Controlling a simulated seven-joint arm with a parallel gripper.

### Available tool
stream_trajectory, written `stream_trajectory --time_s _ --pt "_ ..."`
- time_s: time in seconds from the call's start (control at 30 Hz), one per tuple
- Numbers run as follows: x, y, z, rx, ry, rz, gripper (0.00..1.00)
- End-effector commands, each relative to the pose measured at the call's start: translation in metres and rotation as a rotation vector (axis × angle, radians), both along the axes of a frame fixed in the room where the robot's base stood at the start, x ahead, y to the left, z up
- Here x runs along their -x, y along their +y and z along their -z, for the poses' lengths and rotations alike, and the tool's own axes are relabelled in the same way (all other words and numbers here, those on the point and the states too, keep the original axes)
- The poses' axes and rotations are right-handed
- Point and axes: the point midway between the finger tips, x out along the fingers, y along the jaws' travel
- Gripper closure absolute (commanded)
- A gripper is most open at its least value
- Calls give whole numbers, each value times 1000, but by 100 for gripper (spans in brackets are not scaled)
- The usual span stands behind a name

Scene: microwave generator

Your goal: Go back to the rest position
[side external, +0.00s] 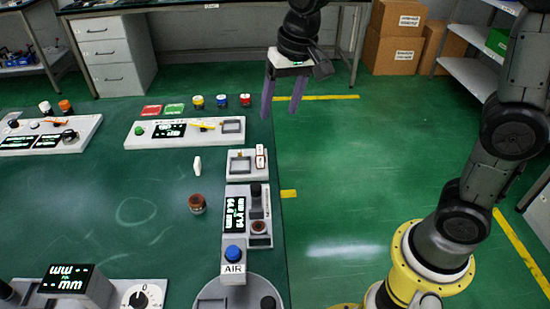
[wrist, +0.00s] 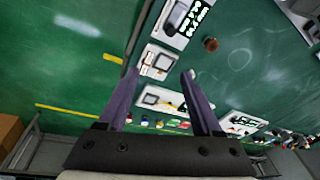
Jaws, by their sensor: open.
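My gripper (side external: 283,95) is open and empty, with its two long purple fingers apart. In the side external view it hangs at the top middle, above the far right edge of the green work table (side external: 150,205). In the wrist view my gripper (wrist: 153,85) shows its fingers spread, with parts of the table between and beyond them. Nothing is between the fingertips.
A white tray device (side external: 240,165) and a grey display unit with a blue AIR button (side external: 234,253) line the table's right edge. A brown knob-like part (side external: 197,203) stands on the table. Cardboard boxes (side external: 395,40) are at the back.

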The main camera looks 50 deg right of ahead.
Motion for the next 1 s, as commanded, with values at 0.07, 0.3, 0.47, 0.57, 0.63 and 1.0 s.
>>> stream_trajectory --time_s 0.07,0.3,0.47,0.57,0.63,1.0 --pt "26 -12 -21 -1 -56 -1 33" --pt "105 -38 -47 25 -191 -53 33" --pt "158 -49 -41 65 -263 -117 33" --pt "185 -52 -29 94 -293 -169 33" --pt "199 -54 -18 115 -300 -210 33" --pt "215 -54 7 173 -271 -374 33"
